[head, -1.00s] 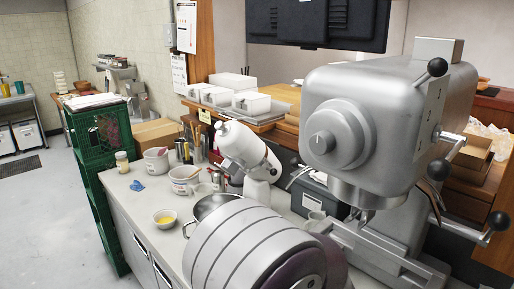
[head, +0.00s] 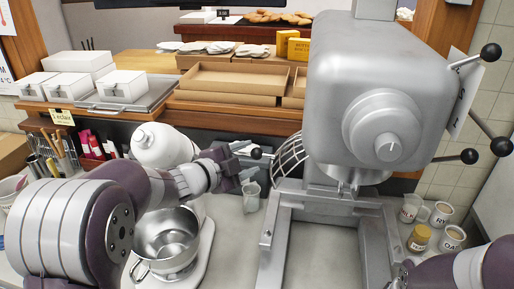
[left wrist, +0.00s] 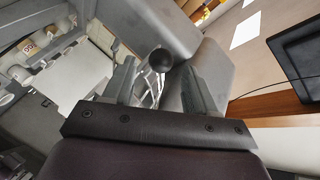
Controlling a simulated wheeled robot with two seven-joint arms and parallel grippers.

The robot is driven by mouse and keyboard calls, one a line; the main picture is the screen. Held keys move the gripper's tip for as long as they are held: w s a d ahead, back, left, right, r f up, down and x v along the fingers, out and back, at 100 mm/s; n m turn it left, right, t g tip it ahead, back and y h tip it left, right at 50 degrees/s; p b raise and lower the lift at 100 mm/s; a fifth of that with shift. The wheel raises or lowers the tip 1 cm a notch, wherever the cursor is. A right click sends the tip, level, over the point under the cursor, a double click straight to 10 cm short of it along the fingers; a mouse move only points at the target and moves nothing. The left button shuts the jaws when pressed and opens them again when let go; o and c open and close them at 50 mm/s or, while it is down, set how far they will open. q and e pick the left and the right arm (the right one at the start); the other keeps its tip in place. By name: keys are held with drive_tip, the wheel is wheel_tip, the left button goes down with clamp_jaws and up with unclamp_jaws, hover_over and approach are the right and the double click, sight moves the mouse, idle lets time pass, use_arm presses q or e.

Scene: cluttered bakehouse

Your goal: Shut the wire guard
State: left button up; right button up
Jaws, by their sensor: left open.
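The wire guard (head: 289,156) is a curved cage of pale bars at the left side of the big grey mixer (head: 372,90). It stands swung out to the left, away from the front under the mixer head. A black ball knob (head: 256,153) sits at its left end. My left gripper (head: 247,160) is open right beside the knob. In the left wrist view the knob (left wrist: 160,61) shows between the two open fingers (left wrist: 157,85), with guard bars behind it. Contact cannot be told. My right arm enters at lower right; its gripper (head: 398,274) shows only partly at the bottom edge.
A steel bowl (head: 168,240) stands under my left arm. A clear jug (head: 251,196) is below my left gripper. Cups and a jar (head: 420,238) stand right of the mixer. Black-knobbed levers (head: 469,156) stick out at its right. The space between the mixer's legs is empty.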

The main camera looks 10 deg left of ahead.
sight(252, 155)
use_arm(q)
drive_tip(key=p+x, duration=0.1)
drive_tip(key=x, duration=0.2)
drive_tip(key=shift+w+d, duration=0.1)
drive_tip(key=shift+w, duration=0.35)
drive_tip(key=shift+w+d+f, duration=0.15)
drive_tip(key=shift+w+d, duration=0.05)
drive_tip(key=shift+w, duration=0.05)
clamp_jaws()
